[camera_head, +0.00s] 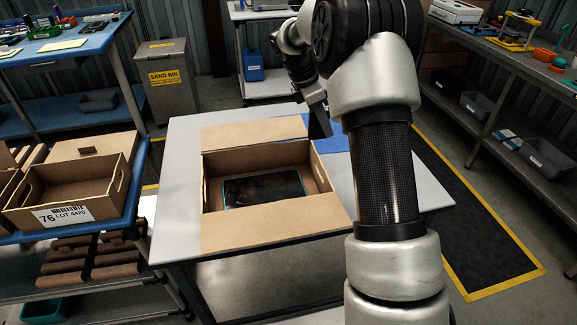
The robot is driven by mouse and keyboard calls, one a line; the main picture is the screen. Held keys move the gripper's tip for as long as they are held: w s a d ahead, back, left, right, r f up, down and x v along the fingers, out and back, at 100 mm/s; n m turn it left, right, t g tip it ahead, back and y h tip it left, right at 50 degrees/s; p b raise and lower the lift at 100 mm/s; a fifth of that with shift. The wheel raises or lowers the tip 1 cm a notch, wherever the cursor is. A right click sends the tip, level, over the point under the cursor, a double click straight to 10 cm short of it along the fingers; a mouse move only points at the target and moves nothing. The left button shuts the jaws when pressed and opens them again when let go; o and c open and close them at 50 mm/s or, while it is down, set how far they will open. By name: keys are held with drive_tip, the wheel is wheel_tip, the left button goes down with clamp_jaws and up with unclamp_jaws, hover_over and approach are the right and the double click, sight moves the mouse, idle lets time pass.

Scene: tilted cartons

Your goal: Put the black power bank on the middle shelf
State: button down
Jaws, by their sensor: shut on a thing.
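My gripper (313,97) is near the top centre, above the back right edge of an open carton (250,233). It is shut on a small dark block (320,123), seen partly and edge-on. I cannot tell for certain whether this block is the black power bank. A flat black slab with a teal edge (262,188) lies inside the carton, apart from my gripper. No shelf is clearly marked as the middle one.
The carton stands on a grey table (178,190) with its flaps folded out. A cardboard tray (75,190) sits on a blue rack at left. A workbench (500,60) with bins on a lower shelf is at right. A sand bin (167,80) stands behind.

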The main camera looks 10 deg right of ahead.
drive_tip(key=w+d+r+n+t+b, duration=0.1)
drive_tip(key=w+d+n+t+b, duration=0.1)
drive_tip(key=w+d+n, duration=0.15)
drive_tip(key=n+b, duration=0.1)
drive_tip(key=b, duration=0.3)
approach(332, 167)
drive_tip(key=x, duration=0.4)
drive_tip(key=shift+w+d+f, duration=0.1)
drive_tip(key=shift+d+f, duration=0.1)
drive_tip(key=shift+f, duration=0.15)
drive_tip(key=shift+f, duration=0.15)
drive_tip(key=c, duration=1.9)
unclamp_jaws()
